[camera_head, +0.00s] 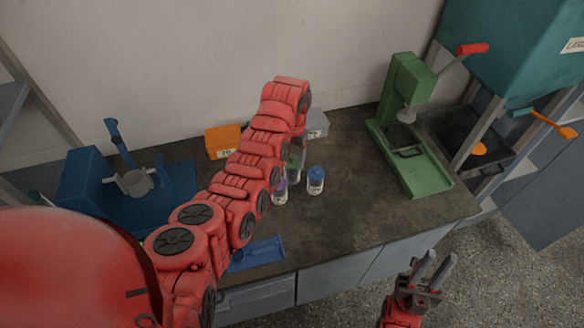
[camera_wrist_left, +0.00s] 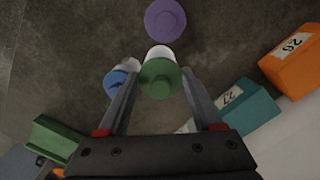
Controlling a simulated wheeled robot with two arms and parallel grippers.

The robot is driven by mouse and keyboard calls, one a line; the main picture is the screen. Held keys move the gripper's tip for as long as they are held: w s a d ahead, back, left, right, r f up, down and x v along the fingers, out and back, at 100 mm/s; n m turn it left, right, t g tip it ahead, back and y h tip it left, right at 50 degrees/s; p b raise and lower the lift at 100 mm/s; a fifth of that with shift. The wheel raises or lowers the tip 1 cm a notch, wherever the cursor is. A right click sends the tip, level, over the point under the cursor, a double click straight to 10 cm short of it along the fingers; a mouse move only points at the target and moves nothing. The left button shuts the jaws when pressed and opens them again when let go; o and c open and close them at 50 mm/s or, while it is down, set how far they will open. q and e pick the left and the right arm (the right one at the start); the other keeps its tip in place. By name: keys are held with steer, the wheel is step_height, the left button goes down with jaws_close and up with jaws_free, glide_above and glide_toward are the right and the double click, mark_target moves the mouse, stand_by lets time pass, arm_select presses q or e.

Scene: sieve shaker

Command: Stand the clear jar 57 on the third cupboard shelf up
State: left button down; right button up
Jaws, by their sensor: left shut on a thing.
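My left gripper (camera_head: 296,150) points down over the counter, partly hidden by my own red arm. It is shut on a green-lidded jar (camera_wrist_left: 160,80), which shows between the two fingers in the left wrist view and partly in the head view (camera_head: 295,172). I cannot read a number on it. A purple-lidded jar (camera_head: 280,196) and a blue-lidded jar (camera_head: 316,182) stand close beside it. I cannot make out a jar marked 57 or the third cupboard shelf. My right gripper (camera_head: 432,268) is open and empty, in front of the counter.
A blue device (camera_head: 90,182) is left, a green press (camera_head: 412,150) right. A blue tray (camera_head: 258,254) lies near the front edge. Bare counter (camera_head: 380,215) lies right of the jars.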

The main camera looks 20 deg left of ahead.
arm_select(q)
steer(key=shift+f+p, duration=0.5)
steer(key=shift+f, duration=1.7)
steer(key=shift+f, duration=0.1)
steer(key=shift+c, duration=0.2)
jaws_free()
